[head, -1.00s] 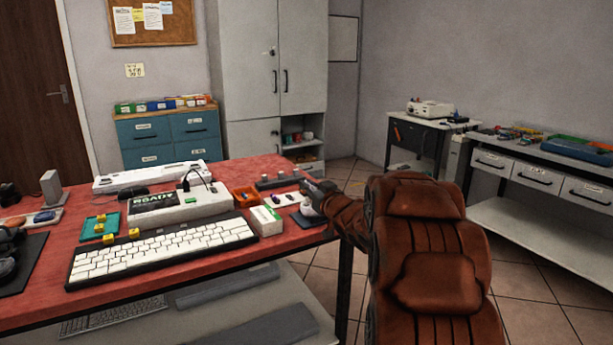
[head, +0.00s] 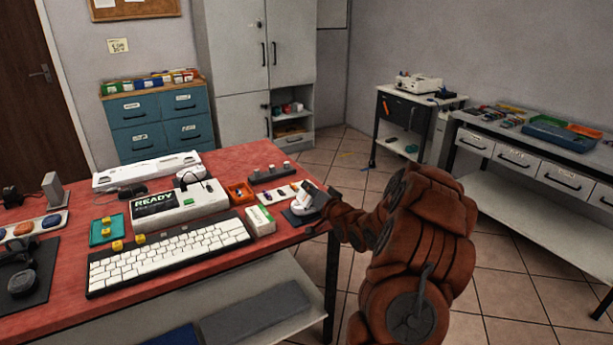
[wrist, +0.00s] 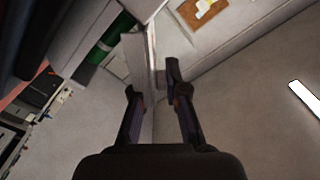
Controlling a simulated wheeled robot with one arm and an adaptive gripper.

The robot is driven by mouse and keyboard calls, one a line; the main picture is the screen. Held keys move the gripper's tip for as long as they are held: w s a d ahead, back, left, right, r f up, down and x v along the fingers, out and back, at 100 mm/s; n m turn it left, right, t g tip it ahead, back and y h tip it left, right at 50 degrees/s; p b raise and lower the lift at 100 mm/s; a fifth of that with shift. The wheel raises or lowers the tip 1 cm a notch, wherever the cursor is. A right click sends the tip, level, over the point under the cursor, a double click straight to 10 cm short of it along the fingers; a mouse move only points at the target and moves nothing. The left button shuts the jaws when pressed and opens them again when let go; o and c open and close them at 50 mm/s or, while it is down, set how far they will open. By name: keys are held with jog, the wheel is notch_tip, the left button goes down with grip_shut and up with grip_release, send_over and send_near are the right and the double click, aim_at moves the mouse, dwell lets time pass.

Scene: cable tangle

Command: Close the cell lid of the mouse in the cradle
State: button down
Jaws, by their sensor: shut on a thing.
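The pale mouse (head: 303,207) sits in its dark cradle (head: 291,218) at the right end of the red workbench. My gripper (head: 317,195) is right at the mouse, reaching in from the right, and covers part of it. In the wrist view my two fingers (wrist: 151,82) stand a little apart. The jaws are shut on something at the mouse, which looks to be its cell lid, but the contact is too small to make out. The lid's angle is hidden.
A white box (head: 260,220) stands just left of the cradle, with a white keyboard (head: 170,255) farther left. Behind are an orange tray (head: 240,193), a dark rack (head: 272,173) and the READY unit (head: 180,205). Floor right of the workbench is open.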

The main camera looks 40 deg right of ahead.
jog(key=m+p, duration=0.1)
jog(key=d+m+p, duration=0.1)
jog(key=shift+f+m, duration=0.2)
jog(key=shift+m, duration=0.1)
jog(key=shift+d+f+m+p, duration=0.3)
jog(key=shift+f+m+p, duration=0.45)
jog(key=shift+m+p, duration=0.6)
jog(key=c, duration=1.2)
grip_release()
jog(key=shift+c, duration=0.2)
jog(key=shift+s+f, duration=0.1)
jog(key=shift+b, duration=0.3)
